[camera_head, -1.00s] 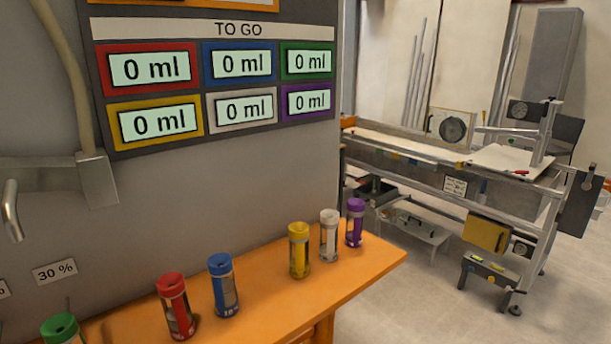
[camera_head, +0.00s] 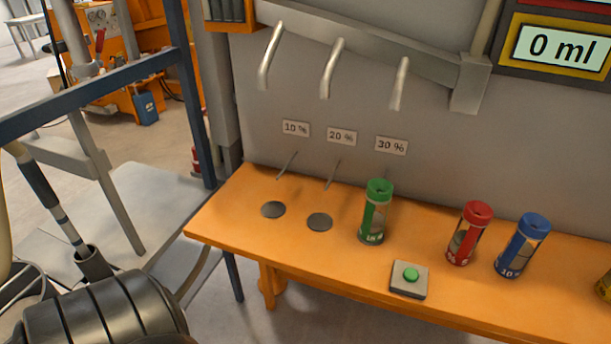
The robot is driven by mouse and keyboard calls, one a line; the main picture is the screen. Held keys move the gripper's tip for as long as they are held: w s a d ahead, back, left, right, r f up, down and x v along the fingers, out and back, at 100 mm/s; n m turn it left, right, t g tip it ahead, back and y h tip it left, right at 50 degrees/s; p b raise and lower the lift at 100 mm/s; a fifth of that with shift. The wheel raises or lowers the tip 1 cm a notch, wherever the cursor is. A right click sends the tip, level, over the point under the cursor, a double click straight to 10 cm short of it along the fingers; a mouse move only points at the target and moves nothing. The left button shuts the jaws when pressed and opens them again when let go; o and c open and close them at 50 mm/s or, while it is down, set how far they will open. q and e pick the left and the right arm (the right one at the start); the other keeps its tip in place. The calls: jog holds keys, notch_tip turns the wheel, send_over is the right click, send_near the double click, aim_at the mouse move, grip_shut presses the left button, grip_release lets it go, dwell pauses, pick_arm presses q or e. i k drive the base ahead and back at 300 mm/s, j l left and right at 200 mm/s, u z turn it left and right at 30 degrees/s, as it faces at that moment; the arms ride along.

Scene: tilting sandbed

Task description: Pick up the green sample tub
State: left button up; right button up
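The green sample tub (camera_head: 373,213) stands upright on the orange bench (camera_head: 225,212), below the spout by the 30 % label. It has a green lid and a clear body with a green label. Neither of my grippers shows in the head view. A dark ribbed part of my own body fills the lower left corner, far from the tub.
A red tub (camera_head: 469,233) and a blue tub (camera_head: 522,245) stand to the right of the green one. A green button box (camera_head: 409,279) sits in front. Two dark discs (camera_head: 273,209) lie to the left. Metal spouts (camera_head: 399,84) hang above. A blue frame (camera_head: 190,100) stands left.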

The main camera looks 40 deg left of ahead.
aim_at(379, 191)
jog(key=l+u, duration=0.1)
jog(key=u, duration=1.2)
